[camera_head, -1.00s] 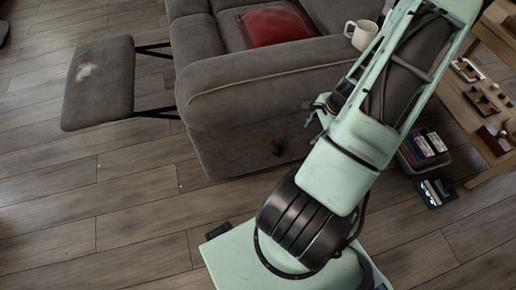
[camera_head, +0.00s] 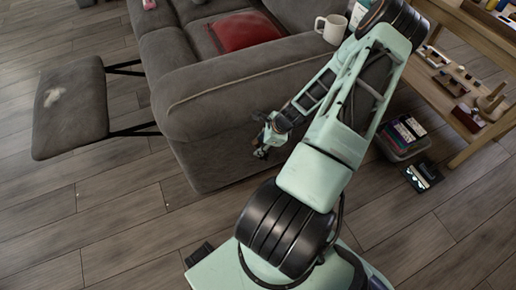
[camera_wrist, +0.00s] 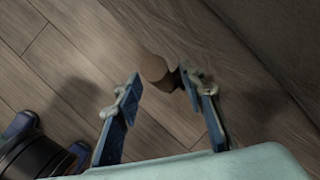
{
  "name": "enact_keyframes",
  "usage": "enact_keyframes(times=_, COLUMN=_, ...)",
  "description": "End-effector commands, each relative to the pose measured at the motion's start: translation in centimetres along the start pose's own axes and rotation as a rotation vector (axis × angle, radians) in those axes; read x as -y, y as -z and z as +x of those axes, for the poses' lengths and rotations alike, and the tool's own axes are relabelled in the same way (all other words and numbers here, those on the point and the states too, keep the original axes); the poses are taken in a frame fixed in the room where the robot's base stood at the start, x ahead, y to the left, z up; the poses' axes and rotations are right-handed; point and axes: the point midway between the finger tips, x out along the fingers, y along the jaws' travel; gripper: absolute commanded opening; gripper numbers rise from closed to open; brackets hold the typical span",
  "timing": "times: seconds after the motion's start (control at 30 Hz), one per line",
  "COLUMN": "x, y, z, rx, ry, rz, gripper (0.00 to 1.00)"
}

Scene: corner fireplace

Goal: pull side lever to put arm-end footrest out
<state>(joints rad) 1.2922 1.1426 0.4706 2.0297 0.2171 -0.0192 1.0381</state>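The grey sofa (camera_head: 205,117) shows its near arm side in the head view. A grey padded footrest (camera_head: 72,118) with a pale patch stands out from the sofa's left end on dark metal bars. My gripper (camera_head: 261,149) is low beside the sofa's side panel. In the wrist view my gripper (camera_wrist: 160,84) is open, its two blue fingers apart. The side lever's rounded brown knob (camera_wrist: 153,66) shows at the gap between the fingertips, its dark stem close to the right fingertip. I cannot tell whether they touch. In the head view the lever is not distinguishable behind my gripper.
A red cushion (camera_head: 245,32) lies on the seat and a white mug (camera_head: 331,28) stands on the sofa arm. A wooden shelf table (camera_head: 455,62) and a bin of cases (camera_head: 403,137) are at the right. The floor in front is clear.

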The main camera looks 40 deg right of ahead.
Motion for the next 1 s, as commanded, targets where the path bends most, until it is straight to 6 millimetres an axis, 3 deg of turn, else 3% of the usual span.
enact_keyframes(times=0.17, x=0.0, y=0.1, z=1.8, rx=-0.001, ry=0.001, rz=-0.001, gripper=0.36)
enact_keyframes(times=0.5, x=0.1, y=0.0, z=2.0, rx=-0.001, ry=0.001, rz=-0.001, gripper=0.36)
enact_keyframes(times=0.83, x=0.0, y=0.0, z=2.0, rx=-0.001, ry=0.001, rz=-0.001, gripper=0.00)
enact_keyframes(times=1.0, x=0.0, y=0.0, z=2.0, rx=-0.001, ry=0.001, rz=-0.001, gripper=0.00)
